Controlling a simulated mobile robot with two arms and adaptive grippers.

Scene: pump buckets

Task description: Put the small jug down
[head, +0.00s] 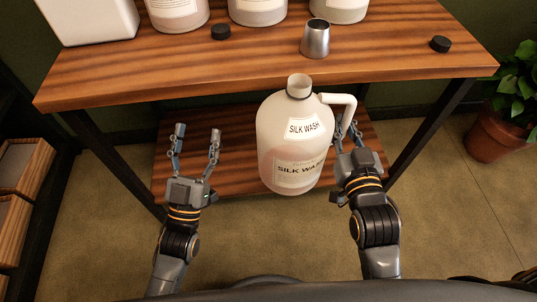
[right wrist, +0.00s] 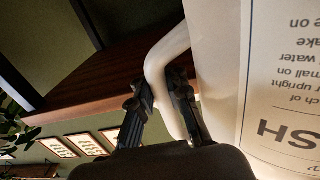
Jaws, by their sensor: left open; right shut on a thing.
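The jug (head: 290,150) is a translucent white bottle labelled "SILK WASH", with an open neck, a dark ring below it and pinkish liquid in its lower part. It is upright in front of the table's front edge, above the lower shelf. My right gripper (head: 347,142) is shut on its white handle at the right side. In the right wrist view the fingers (right wrist: 160,95) close around the handle (right wrist: 160,62), beside the label. My left gripper (head: 196,140) is open and empty, to the left of the jug and apart from it.
The wooden tabletop (head: 130,75) holds several white containers at the back, a metal cup (head: 315,38) and two black caps (head: 221,32) (head: 440,44). Its front strip is clear. The lower shelf (head: 225,170) looks bare where visible. A potted plant (head: 505,110) stands at right.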

